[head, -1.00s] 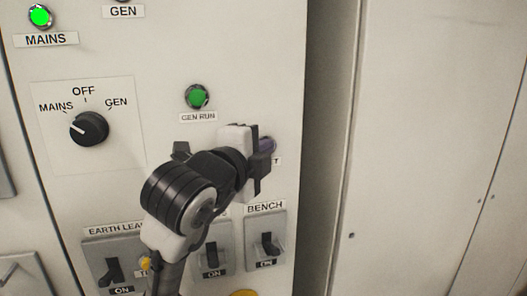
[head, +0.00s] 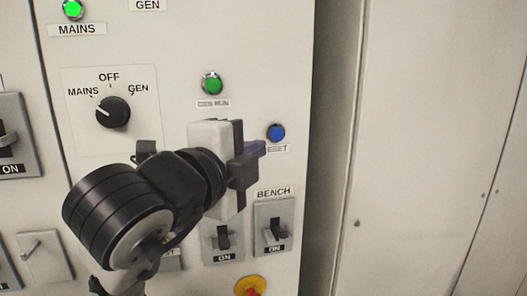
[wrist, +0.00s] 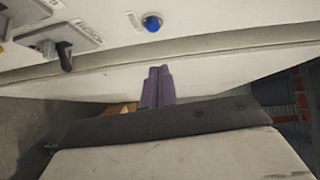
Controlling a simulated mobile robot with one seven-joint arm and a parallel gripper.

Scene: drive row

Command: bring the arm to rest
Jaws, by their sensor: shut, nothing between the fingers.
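My gripper (head: 256,147) is in front of the cabinet panel (head: 180,50), just left of the blue reset button (head: 276,132) in the head view. Its purple fingertips are together with nothing between them. In the wrist view the fingers (wrist: 158,86) point toward the panel, and the blue button (wrist: 152,22) shows beyond them with a clear gap. My arm is still stretched out and bent in front of the panel, hiding part of its lower left.
The BENCH switch (head: 273,228) and another switch (head: 223,238) sit below my gripper. A red-and-yellow knob (head: 250,287) is lower still. The selector knob (head: 113,112) is at upper left. A plain panel (head: 430,130) is at the right.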

